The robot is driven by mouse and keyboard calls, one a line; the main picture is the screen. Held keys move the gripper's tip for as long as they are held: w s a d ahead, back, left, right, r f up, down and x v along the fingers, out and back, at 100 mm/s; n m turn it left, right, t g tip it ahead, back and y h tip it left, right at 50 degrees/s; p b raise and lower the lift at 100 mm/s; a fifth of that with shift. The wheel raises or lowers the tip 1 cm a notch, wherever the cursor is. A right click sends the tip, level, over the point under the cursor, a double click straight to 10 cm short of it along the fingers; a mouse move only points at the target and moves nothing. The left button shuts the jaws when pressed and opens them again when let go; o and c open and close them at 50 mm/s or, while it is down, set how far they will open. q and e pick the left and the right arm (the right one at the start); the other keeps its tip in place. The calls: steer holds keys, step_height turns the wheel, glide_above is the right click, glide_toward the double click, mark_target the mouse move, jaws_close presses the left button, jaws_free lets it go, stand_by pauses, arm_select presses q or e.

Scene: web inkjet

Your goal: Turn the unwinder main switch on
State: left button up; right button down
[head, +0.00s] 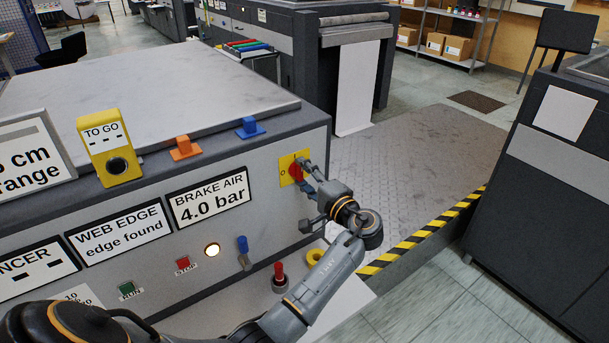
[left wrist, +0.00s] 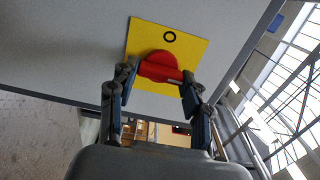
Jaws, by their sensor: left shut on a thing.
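The unwinder main switch is a red rotary knob (head: 295,174) on a yellow plate (head: 285,161), at the right end of the grey machine's front panel. An O mark shows on the plate left of the knob. My left gripper (head: 305,174) is at the knob, its fingers partly covering it. In the left wrist view, the red knob (left wrist: 158,66) sits between the two fingers of the left gripper (left wrist: 158,78), which is shut on it. The O mark shows above the knob on the yellow plate (left wrist: 195,47) there. My right gripper is not in view.
Below the panel's signs are a green RUN button (head: 127,289), a red STOP button (head: 183,264), a lit round lamp (head: 212,250) and a blue-handled lever (head: 243,245). A yellow-black striped edge (head: 425,232) borders the textured floor plate. A dark machine (head: 545,190) stands at right.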

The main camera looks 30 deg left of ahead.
arm_select(q)
steer(key=o, duration=1.2)
steer(key=shift+w, duration=0.1)
steer(key=shift+c, duration=0.2)
steer(key=v, duration=1.2)
steer(key=shift+f, duration=0.1)
